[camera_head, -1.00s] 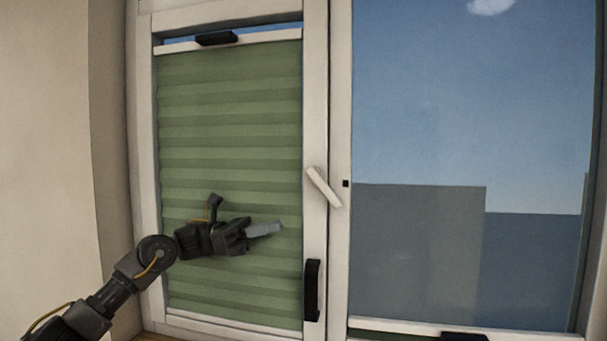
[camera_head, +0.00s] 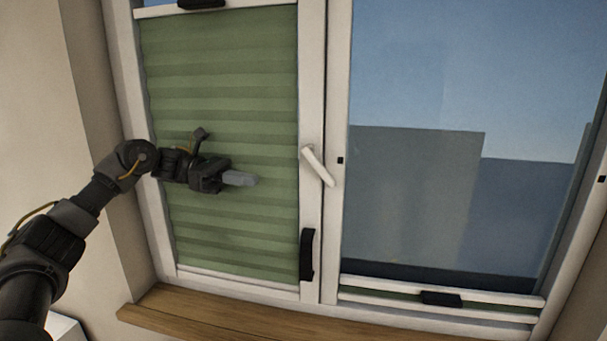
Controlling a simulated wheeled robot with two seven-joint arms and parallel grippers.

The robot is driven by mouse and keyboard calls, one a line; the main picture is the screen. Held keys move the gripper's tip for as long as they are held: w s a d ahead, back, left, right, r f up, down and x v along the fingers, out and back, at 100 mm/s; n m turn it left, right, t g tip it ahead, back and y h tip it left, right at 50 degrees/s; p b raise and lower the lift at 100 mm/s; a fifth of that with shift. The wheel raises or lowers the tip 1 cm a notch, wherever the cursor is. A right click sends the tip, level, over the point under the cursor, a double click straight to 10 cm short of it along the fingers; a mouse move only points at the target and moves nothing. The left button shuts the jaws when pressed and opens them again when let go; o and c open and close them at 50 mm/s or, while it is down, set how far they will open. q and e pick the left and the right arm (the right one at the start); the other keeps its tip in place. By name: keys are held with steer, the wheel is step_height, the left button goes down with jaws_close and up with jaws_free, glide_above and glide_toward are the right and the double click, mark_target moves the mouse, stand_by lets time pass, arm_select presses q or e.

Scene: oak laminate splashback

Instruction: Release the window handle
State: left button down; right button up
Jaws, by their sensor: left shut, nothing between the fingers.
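The white window handle (camera_head: 318,167) sits on the middle frame post, tilted with its lower end to the right. My left gripper (camera_head: 250,180) is shut and empty in front of the green pleated blind (camera_head: 220,100). Its fingers point right toward the handle, with a clear gap between them in the picture. My right gripper is not in view.
A black vertical grip (camera_head: 307,255) is on the post below the handle. A wooden sill (camera_head: 230,318) runs along the bottom. The right pane's blind is lowered to the bottom, with a black tab (camera_head: 441,298). A wall (camera_head: 40,110) stands at left.

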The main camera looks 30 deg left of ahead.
arm_select(q)
steer(key=p, duration=0.5)
glide_toward(324, 180)
step_height(324, 180, down, 3)
steer(key=w+d, duration=0.1)
steer(key=d, duration=0.1)
steer(key=shift+w+d+r+p, duration=0.25)
steer(key=shift+d+r+p, duration=0.25)
steer(key=shift+d+p, duration=0.25)
steer(key=shift+w+d+r+p, duration=0.3)
steer(key=shift+d+r+p, duration=0.3)
steer(key=shift+d, duration=0.2)
steer(key=shift+f, duration=0.1)
